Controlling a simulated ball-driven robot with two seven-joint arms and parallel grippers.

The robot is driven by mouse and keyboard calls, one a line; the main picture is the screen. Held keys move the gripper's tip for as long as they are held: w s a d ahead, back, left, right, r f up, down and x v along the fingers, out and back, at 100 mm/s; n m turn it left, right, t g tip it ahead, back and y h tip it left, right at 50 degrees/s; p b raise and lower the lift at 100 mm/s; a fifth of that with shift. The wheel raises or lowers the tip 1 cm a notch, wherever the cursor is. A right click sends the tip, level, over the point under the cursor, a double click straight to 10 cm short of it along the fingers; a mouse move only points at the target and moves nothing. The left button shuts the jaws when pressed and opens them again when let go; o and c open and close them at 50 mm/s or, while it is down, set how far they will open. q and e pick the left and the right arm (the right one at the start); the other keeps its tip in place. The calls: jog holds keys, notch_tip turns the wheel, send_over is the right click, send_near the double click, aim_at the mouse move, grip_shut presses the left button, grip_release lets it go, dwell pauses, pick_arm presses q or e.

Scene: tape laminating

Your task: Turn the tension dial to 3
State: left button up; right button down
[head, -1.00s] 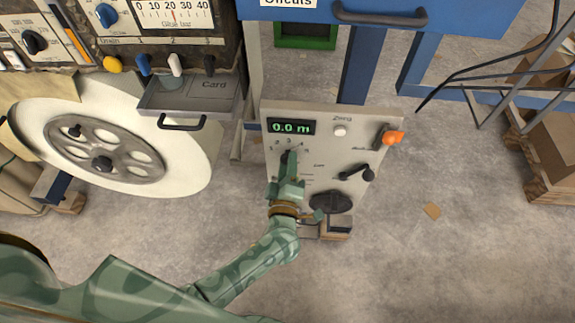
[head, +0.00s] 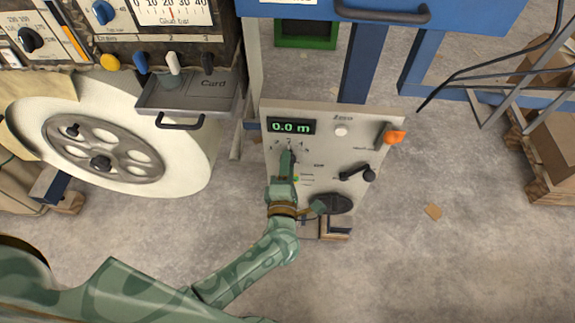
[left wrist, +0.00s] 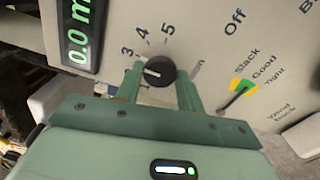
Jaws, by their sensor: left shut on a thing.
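The tension dial (left wrist: 160,71) is a round black knob with a white pointer line, on a pale control panel (head: 361,135). In the left wrist view the numbers 3, 4 and 5 show around it. The line points left, a little below the 3; any lower numbers are hidden by a finger. My left gripper (left wrist: 159,88) is shut on the dial, one finger on each side. In the head view my left gripper (head: 288,160) reaches up over the panel and mostly covers the dial. My right gripper is not in view.
The panel also has a green display (head: 291,126) reading 0.0 m, an orange-ended switch (head: 394,137), a black lever (head: 357,173) and a Slack/Good/Tight gauge (left wrist: 238,95). A drawer (head: 190,95) and large wheel (head: 105,150) stand to the left.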

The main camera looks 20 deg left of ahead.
pick_arm(q)
jog(key=shift+s+f, duration=0.1)
jog(key=shift+f, duration=0.1)
jog(key=o, duration=0.9)
jog(key=shift+o, duration=0.4)
jog(key=shift+r, duration=0.1)
jog(key=p+v, duration=0.2)
jog(key=v, duration=1.4)
jog(key=shift+s, duration=0.15)
jog(key=shift+d+r, duration=0.1)
jog(key=shift+r, duration=0.05)
